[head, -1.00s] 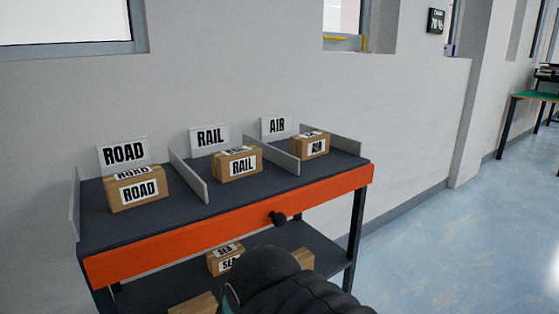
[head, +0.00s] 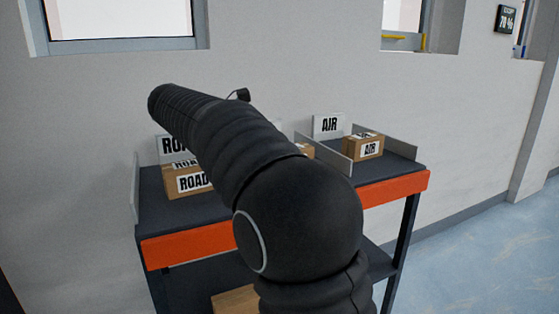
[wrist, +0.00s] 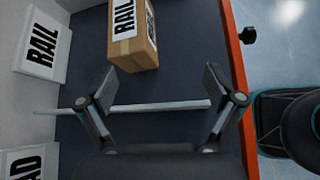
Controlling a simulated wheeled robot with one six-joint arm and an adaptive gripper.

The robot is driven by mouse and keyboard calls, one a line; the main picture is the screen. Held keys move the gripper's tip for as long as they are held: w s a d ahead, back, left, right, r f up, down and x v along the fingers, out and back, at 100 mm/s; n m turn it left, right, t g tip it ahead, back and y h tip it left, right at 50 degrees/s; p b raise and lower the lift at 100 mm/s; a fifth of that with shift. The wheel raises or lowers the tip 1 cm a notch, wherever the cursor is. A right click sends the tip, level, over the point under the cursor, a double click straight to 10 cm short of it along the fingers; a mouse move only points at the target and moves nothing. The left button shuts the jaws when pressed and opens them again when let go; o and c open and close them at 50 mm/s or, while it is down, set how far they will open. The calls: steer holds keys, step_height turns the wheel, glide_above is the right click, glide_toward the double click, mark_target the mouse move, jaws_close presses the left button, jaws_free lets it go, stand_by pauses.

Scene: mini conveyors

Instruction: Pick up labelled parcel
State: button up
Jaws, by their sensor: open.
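The RAIL parcel (wrist: 135,45), a brown box with white labels, lies at the top of the wrist view. In the head view my arm hides nearly all of it. The ROAD parcel (head: 185,183) sits in the left bay, partly behind my arm. The AIR parcel (head: 362,147) sits in the right bay. My gripper (wrist: 160,82) is open and empty, above the shelf by a thin divider (wrist: 150,107), with the RAIL parcel just beyond its fingertips. In the head view my gripper is hidden.
Signs stand at the back: RAIL (wrist: 42,45), AIR (head: 328,125) and ROAD (wrist: 22,162). Another box (head: 235,300) is on the lower shelf. Floor to the right is clear.

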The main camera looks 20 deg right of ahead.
steer(key=w, duration=0.1)
steer(key=w+a+r+n+h, duration=0.1)
steer(key=w, duration=0.1)
steer(key=w+n+h, duration=0.1)
steer(key=w, duration=0.1)
steer(key=shift+w+a+r+g, duration=0.15)
steer(key=shift+a+r+g, duration=0.15)
steer(key=shift+a+g, duration=0.1)
steer(key=shift+w+d+h, duration=0.1)
steer(key=shift+d+h, duration=0.1)
steer(key=shift+h, duration=0.1)
glide_toward(306, 149)
steer(key=w, duration=0.1)
steer(key=w+f, duration=0.1)
steer(key=w, duration=0.1)
steer(key=shift+w+a+f, duration=0.15)
steer(key=shift+a+f, duration=0.2)
steer(key=shift+f+x, duration=0.2)
steer(key=shift+x, duration=2.7)
steer(key=shift+a, duration=0.1)
steer(key=c, duration=1.5)
